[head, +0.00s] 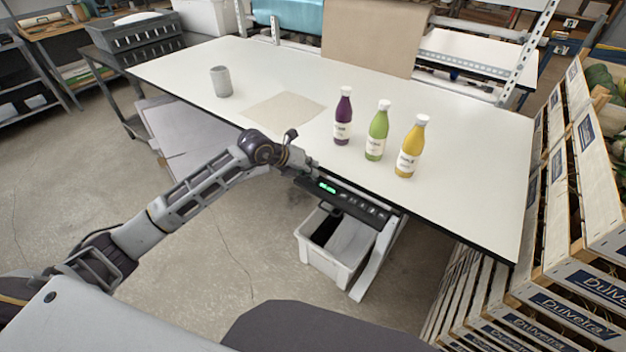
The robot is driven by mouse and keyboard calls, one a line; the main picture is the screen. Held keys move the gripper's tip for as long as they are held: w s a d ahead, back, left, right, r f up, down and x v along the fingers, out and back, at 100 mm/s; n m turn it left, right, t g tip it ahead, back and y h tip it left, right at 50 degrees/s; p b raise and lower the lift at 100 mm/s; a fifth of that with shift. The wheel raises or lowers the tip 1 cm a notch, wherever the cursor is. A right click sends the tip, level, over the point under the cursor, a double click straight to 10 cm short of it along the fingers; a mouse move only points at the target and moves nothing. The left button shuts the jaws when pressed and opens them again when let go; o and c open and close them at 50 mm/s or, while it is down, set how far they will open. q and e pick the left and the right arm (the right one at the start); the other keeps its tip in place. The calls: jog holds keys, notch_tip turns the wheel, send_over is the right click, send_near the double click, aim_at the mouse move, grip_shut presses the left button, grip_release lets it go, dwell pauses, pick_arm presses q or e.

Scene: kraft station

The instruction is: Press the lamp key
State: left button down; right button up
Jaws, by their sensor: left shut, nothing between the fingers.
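A dark control panel (350,201) with a green lit display (327,187) and a row of several small keys hangs at the front edge of the white table (450,115). The key symbols are too small to read, so I cannot tell which is the lamp key. My left gripper (313,171) is shut and empty, at the table edge beside the panel's left end, close to the display. Whether its tips touch the panel cannot be told. My right gripper is out of view.
Purple (343,118), green (377,133) and yellow (410,150) bottles stand near the table's front edge. A grey cup (221,82) and a brown paper sheet (284,112) are further left. A white bin (330,255) sits below. Crates (560,190) line the right.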

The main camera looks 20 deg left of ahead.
pick_arm(q)
jog(key=shift+f+b, duration=0.3)
jog(key=shift+f, duration=0.1)
dwell(0.7)
jog(key=shift+r, duration=0.15)
jog(key=shift+r+p, duration=0.5)
jog(key=shift+r, duration=0.2)
notch_tip(320, 180, up, 6)
jog(key=p, duration=0.3)
dwell(0.9)
dwell(1.2)
